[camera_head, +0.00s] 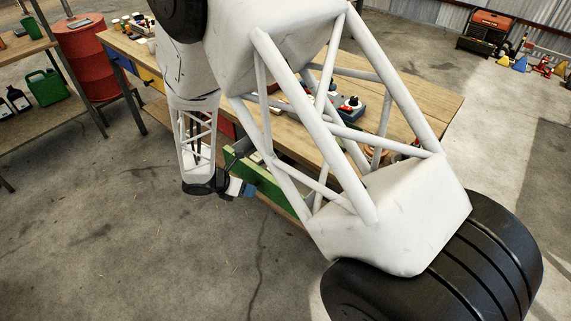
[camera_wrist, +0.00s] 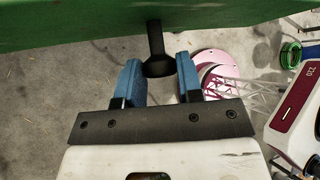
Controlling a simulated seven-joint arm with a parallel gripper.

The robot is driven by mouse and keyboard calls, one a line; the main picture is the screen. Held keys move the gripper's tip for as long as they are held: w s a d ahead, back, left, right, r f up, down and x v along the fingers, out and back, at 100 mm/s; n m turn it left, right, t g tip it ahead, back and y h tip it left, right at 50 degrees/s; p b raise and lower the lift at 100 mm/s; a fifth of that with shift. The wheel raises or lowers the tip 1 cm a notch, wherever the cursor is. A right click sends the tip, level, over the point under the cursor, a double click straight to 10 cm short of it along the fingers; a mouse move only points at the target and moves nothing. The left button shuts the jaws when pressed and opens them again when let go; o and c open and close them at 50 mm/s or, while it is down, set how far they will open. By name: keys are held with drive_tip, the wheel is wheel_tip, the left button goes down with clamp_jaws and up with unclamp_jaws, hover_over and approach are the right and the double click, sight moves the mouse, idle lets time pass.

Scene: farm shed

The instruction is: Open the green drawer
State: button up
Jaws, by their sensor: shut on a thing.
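The green drawer (camera_head: 270,187) is under the wooden workbench (camera_head: 430,97) in the head view. Its front appears to stand out from the bench edge; my arm covers much of it, so how far is hard to tell. In the wrist view the green front (camera_wrist: 75,25) runs across the top, with a dark knob (camera_wrist: 156,52) sticking out from it. My gripper (camera_wrist: 160,72) has its two blue fingers on either side of the knob and is shut on it. In the head view my gripper (camera_head: 247,190) is at the drawer front.
A blue drawer (camera_head: 120,48) and a yellow drawer (camera_head: 149,78) are further left under the bench. A red barrel (camera_head: 88,60) and a shelf with a green can (camera_head: 47,88) stand at the left. The concrete floor in front of the drawer is clear.

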drive_tip(key=shift+s+a, duration=1.25)
drive_tip(key=shift+a, duration=0.05)
drive_tip(key=o, duration=1.5)
drive_tip(key=shift+a+r, duration=0.1)
drive_tip(key=shift+v, duration=3.35)
